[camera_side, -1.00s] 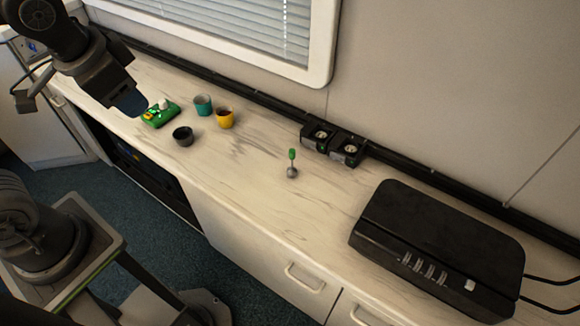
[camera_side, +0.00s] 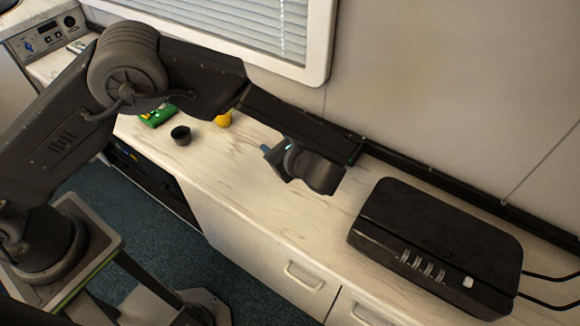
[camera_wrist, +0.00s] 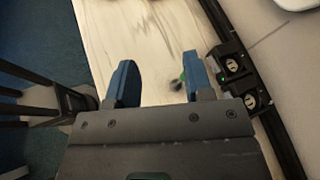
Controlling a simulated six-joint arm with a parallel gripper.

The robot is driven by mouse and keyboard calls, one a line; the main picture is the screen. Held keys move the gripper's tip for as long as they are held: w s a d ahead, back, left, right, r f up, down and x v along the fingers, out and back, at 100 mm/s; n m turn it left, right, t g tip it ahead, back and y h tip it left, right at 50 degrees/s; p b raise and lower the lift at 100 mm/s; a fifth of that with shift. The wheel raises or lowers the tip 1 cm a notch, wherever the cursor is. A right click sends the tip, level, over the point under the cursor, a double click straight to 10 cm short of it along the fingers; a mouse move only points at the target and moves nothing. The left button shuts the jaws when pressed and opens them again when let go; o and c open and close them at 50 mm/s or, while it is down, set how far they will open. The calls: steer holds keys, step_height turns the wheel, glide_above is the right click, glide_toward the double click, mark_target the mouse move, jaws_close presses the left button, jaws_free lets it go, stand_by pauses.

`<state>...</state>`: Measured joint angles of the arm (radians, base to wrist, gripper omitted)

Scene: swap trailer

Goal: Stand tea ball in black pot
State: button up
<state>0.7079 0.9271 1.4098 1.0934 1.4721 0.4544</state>
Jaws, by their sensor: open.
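The tea ball shows in the wrist view as a small dark ball with a green handle (camera_wrist: 183,75), blurred, on the counter close to the right finger. My gripper (camera_wrist: 158,62) is open, with its two blue fingers spread and nothing held. In the side view my gripper and wrist hang over the middle of the counter and hide the tea ball. The black pot (camera_side: 181,135), a small dark round cup, stands upright on the counter to the left of my gripper in the side view.
A large black case (camera_side: 436,240) sits at the right. Black socket units (camera_wrist: 234,70) line the wall rail. The counter front (camera_side: 235,200) is clear.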

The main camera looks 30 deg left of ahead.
steer(key=d+f+m+t, duration=0.2)
steer(key=f, duration=0.2)
steer(key=s+d+f+m+t, duration=0.1)
steer(key=d+f+m+t, duration=0.1)
steer(key=f, duration=0.3)
steer(key=s+d+f+m+t, duration=0.1)
steer(key=d+f+m+t, duration=0.2)
steer(key=d+f, duration=0.1)
steer(key=shift+f+y, duration=0.3)
steer(key=shift+w+a+f+m, duration=0.1)
steer(key=shift+a+f+m, duration=0.05)
steer(key=shift+m, duration=0.15)
steer(key=x, duration=0.8)
steer(key=shift+w, duration=0.1)
steer(key=shift+r+x, duration=0.15)
steer(key=shift+x, duration=1.15)
steer(key=shift+r+x, duration=0.15)
steer(key=shift+x, duration=1.15)
steer(key=shift+a, duration=0.2)
steer(key=shift+c, duration=0.5)
jaws_close()
